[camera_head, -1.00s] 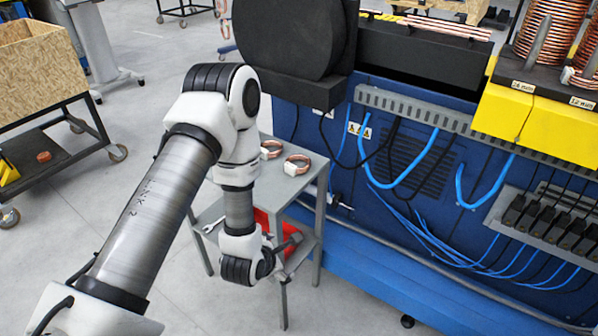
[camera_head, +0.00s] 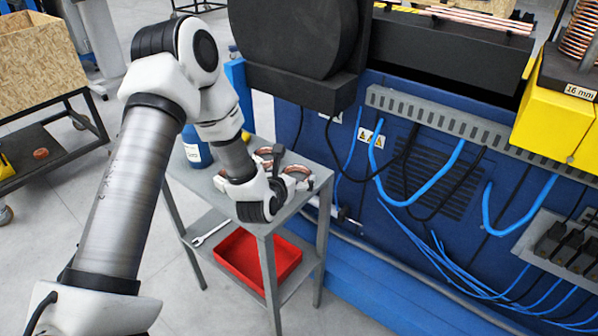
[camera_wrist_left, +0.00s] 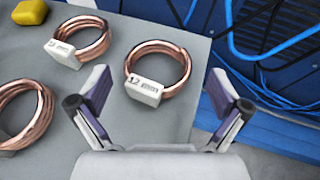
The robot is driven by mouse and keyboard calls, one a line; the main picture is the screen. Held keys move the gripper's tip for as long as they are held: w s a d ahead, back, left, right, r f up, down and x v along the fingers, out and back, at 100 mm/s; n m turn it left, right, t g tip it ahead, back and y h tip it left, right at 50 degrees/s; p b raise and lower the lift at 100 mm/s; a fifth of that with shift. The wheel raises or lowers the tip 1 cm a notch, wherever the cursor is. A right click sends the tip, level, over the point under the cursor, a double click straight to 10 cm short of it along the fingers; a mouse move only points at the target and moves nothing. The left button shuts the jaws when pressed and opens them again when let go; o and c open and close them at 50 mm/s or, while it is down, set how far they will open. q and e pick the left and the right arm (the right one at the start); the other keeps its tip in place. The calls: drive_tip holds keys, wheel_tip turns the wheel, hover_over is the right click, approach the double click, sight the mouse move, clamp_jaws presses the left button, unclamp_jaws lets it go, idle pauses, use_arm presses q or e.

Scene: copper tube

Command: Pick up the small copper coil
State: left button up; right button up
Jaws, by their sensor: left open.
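Several copper coils lie on a grey table. The coil with a white "12 mm" tag (camera_wrist_left: 178,84) lies between and ahead of my open left fingers in the left wrist view; the head view shows a coil (camera_head: 296,170) at the same gripper. A second tagged coil (camera_wrist_left: 92,42) lies up and left of it, its tag hard to read. A third coil (camera_wrist_left: 38,118) is cut off at the left edge. My right gripper is not in view.
The grey table (camera_head: 205,188) has a red tray (camera_head: 255,262) and a wrench (camera_head: 211,233) on its lower shelf. A blue bottle (camera_head: 196,148) stands at its back left. A blue machine (camera_head: 350,180) with hanging cables borders the right side. A yellow object (camera_wrist_left: 30,12) lies at the table's far left.

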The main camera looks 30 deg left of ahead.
sight(300, 169)
use_arm(q)
drive_tip(key=p+x, duration=0.1)
drive_tip(key=x, duration=0.5)
drive_tip(key=shift+s+a+f, duration=0.15)
drive_tip(key=shift+s, duration=0.15)
drive_tip(key=c, duration=1)
